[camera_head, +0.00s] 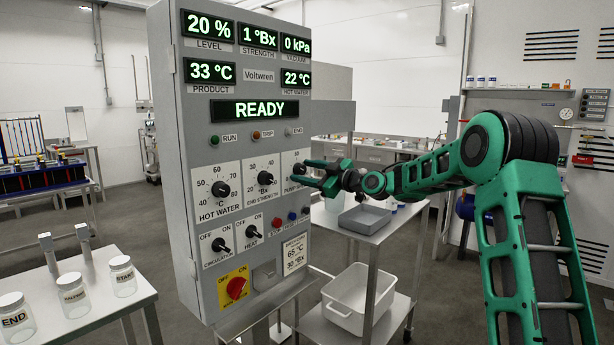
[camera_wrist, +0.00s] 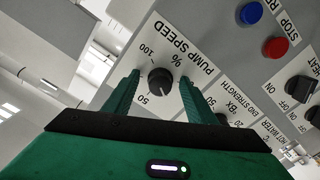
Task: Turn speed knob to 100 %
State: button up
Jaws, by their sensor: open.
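The black pump speed knob (camera_wrist: 160,80) sits on a white label marked 50, 100, % and PUMP SPEED in the wrist view. My gripper (camera_wrist: 161,78) is open, with one green finger on each side of the knob. A gap shows between the knob and each finger, and I see no clear contact. The knob's exact pointer setting is hard to read. In the head view my gripper (camera_head: 310,173) is at the right edge of the grey control panel (camera_head: 180,130), and it covers the knob there. The panel display (camera_head: 246,110) reads READY.
The hot water knob (camera_head: 221,189) and end strength knob (camera_head: 265,178) are left of my gripper. Blue and red buttons (camera_wrist: 251,12) (camera_wrist: 275,46) are near the pump label. A steel cart (camera_head: 350,222) with a grey tray (camera_head: 365,219) stands below my arm.

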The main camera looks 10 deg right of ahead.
jog(key=shift+c, duration=0.2)
jog(key=c, duration=1)
jog(key=shift+d, duration=0.3)
jog(key=shift+a, duration=0.2)
